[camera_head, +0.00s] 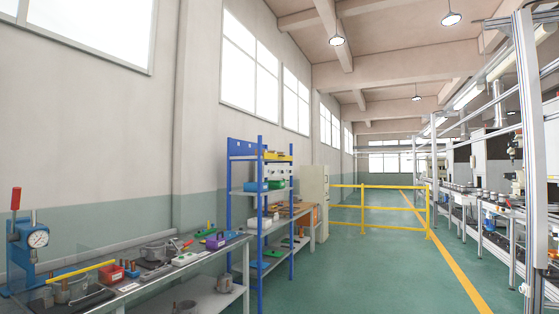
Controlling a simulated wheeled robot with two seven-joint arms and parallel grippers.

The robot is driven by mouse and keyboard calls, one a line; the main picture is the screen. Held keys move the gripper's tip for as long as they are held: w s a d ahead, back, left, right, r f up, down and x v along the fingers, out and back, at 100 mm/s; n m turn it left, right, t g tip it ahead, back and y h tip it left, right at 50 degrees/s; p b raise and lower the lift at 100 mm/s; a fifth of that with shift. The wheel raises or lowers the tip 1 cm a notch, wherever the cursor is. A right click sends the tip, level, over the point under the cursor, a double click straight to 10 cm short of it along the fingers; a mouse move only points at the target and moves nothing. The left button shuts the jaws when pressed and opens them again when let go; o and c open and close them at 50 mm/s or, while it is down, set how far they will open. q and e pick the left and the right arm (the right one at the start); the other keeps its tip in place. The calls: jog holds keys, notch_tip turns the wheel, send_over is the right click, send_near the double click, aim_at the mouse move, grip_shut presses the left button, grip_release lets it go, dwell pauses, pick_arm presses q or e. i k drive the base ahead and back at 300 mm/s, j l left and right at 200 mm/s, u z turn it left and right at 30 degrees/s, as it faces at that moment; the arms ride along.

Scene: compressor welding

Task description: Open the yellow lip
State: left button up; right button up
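A long yellow bar (80,271) lies slightly tilted at the left end of the workbench, above small grey metal parts. It is the most plainly yellow piece on the bench, but I cannot tell whether it is the yellow lip or whether anything there is open or closed. Neither my left nor my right gripper shows in the head view.
The workbench (140,287) holds a blue press with a gauge (37,239), a red bin (111,274) and several tools. A blue shelf rack (261,205) stands behind it. Yellow railings (393,187) cross the aisle. Green floor (370,275) is clear; machine frames (527,150) stand right.

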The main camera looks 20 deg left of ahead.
aim_at(267, 156)
jog(key=i+u, duration=0.2)
jog(key=i, duration=4.6)
jog(key=i+u, duration=0.15)
jog(key=i, duration=0.35)
jog(key=i+l+u, duration=0.1)
jog(key=i, duration=0.4)
jog(key=i+l+u, duration=0.15)
jog(key=i, duration=0.35)
jog(key=i+l+u, duration=0.2)
jog(key=i+u, duration=0.25)
jog(key=i+l+u, duration=0.25)
jog(key=u, duration=0.25)
jog(key=i+l+u, duration=0.25)
jog(key=l+u, duration=0.2)
jog(key=i+l+u, duration=0.2)
jog(key=l+u, duration=0.25)
